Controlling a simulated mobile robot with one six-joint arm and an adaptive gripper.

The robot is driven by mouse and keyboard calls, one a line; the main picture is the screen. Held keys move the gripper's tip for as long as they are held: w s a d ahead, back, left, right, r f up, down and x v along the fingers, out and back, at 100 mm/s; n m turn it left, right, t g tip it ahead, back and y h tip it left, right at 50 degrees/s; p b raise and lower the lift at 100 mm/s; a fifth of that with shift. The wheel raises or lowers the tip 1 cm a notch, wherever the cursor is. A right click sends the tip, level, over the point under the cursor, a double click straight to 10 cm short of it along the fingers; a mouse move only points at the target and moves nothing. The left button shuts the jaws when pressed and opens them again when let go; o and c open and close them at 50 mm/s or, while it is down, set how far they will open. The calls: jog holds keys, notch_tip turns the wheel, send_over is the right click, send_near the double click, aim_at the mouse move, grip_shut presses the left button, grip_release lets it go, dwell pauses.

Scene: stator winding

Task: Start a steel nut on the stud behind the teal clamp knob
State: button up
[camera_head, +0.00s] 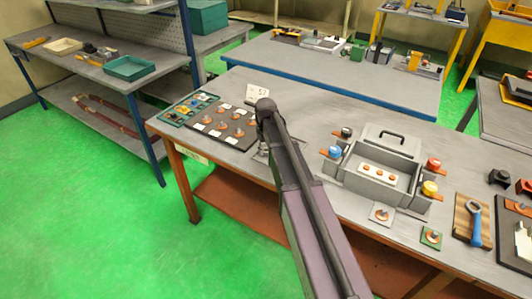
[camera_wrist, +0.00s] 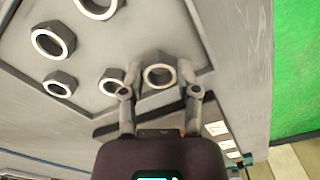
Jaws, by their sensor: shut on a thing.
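In the wrist view my gripper (camera_wrist: 159,91) has one finger on each side of a steel hex nut (camera_wrist: 159,76) and is shut on it. The nut is at the edge of a grey tray (camera_wrist: 135,35); whether it still touches the tray is unclear. Several more steel nuts (camera_wrist: 53,42) lie in the tray. In the head view my arm hides my gripper and most of the tray. A blue-teal knob (camera_head: 335,152) is at the left side of the grey box fixture (camera_head: 366,190). A dark part (camera_head: 347,132) sits behind it; no bare stud can be made out.
A dark board (camera_head: 232,128) with several small copper-coloured parts lies left of my arm, beside a teal tray (camera_head: 188,108). Red (camera_head: 434,164) and yellow (camera_head: 430,188) knobs are on the fixture's right side. A wooden board with a blue-handled tool (camera_head: 474,220) lies further right.

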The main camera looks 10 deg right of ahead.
notch_tip(320, 180, up, 8)
jog(key=p, duration=0.7)
dwell(0.4)
dwell(0.4)
notch_tip(320, 180, up, 11)
jog(key=p, duration=1.1)
jog(key=shift+f, duration=0.15)
